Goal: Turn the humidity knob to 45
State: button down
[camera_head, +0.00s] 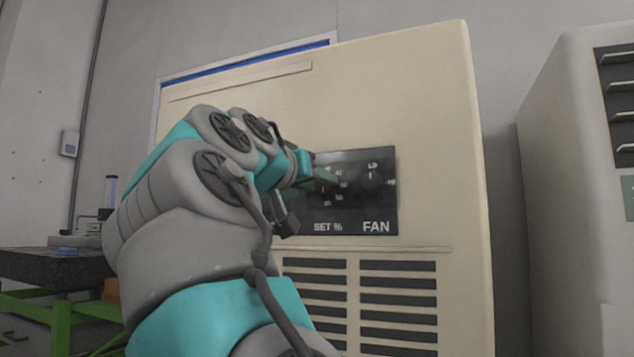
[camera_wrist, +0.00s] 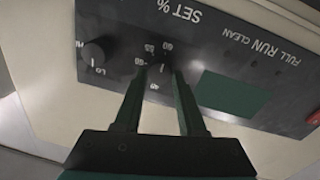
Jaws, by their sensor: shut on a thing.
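The humidity knob, the dark knob marked SET % (camera_wrist: 161,69), shows upside down in the wrist view between my two green fingers. My gripper (camera_wrist: 162,77) is shut on it, one finger on each side. A pale pointer line shows on the knob, but its exact reading is too small to tell. Printed numbers around it include 40, 50, 55 and 60. In the head view my gripper (camera_head: 328,180) reaches the dark control panel (camera_head: 350,218) from the left, and my arm and fingers hide most of the knob.
The fan knob (camera_head: 372,180) sits close beside the held knob; it also shows in the wrist view (camera_wrist: 97,52). A dark green display (camera_wrist: 232,92) lies on the other side. The beige cabinet (camera_head: 430,110) carries the panel, with vents (camera_head: 398,300) below. Another cabinet (camera_head: 565,180) stands right.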

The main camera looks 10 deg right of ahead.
dwell(0.4)
jog(key=n, duration=0.6)
jog(key=shift+a+f, duration=0.1)
jog(key=n, duration=0.3)
jog(key=shift+n, duration=0.4)
jog(key=n, duration=0.3)
jog(key=shift+f+n+t, duration=0.15)
jog(key=shift+n+t, duration=0.15)
jog(key=shift+t, duration=0.1)
jog(key=n, duration=0.7)
jog(key=shift+n+y, duration=0.4)
jog(key=n, duration=0.6)
jog(key=shift+d+f+n, duration=0.1)
jog(key=shift+d+n, duration=0.1)
jog(key=shift+n, duration=0.1)
